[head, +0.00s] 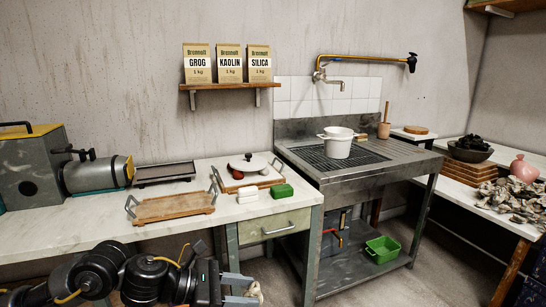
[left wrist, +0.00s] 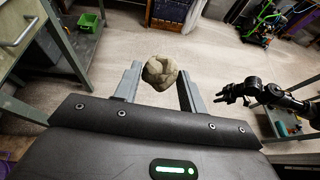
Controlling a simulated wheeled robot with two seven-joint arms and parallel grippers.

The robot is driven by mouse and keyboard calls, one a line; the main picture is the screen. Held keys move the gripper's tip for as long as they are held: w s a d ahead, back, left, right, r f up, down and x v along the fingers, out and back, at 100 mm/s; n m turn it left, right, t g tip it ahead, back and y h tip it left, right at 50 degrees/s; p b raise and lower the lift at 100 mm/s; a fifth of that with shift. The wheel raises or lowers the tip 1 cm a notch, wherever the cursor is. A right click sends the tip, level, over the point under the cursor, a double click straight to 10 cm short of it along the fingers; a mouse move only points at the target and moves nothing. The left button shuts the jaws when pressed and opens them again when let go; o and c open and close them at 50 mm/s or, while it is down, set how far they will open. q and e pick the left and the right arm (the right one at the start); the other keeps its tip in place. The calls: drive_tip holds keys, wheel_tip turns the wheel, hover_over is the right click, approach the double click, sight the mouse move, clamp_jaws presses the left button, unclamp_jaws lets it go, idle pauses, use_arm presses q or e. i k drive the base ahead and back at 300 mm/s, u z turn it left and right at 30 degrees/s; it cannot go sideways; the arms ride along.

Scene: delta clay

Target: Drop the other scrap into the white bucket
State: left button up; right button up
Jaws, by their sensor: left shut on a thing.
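My left gripper (head: 238,290) is low at the bottom of the head view, in front of the worktop. It is shut on a lumpy grey-beige clay scrap (left wrist: 161,72), held between the two fingers in the left wrist view. The scrap (head: 254,292) shows only partly in the head view, beside the fingertips. The white bucket (head: 338,147) stands upright on the metal sink's drainer, well up and right of the gripper. Its inside cannot be seen. My right gripper (left wrist: 222,94) shows small in the left wrist view; its jaws are unclear.
The sink unit (head: 375,173) has a green crate (head: 382,249) on its lower shelf. A wall tap (head: 328,81) hangs above the bucket. Grey pieces (head: 510,197) lie far right.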

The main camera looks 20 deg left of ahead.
sight(333, 158)
drive_tip(key=z, duration=0.7)
drive_tip(key=i, duration=1.6)
drive_tip(key=u, duration=0.6)
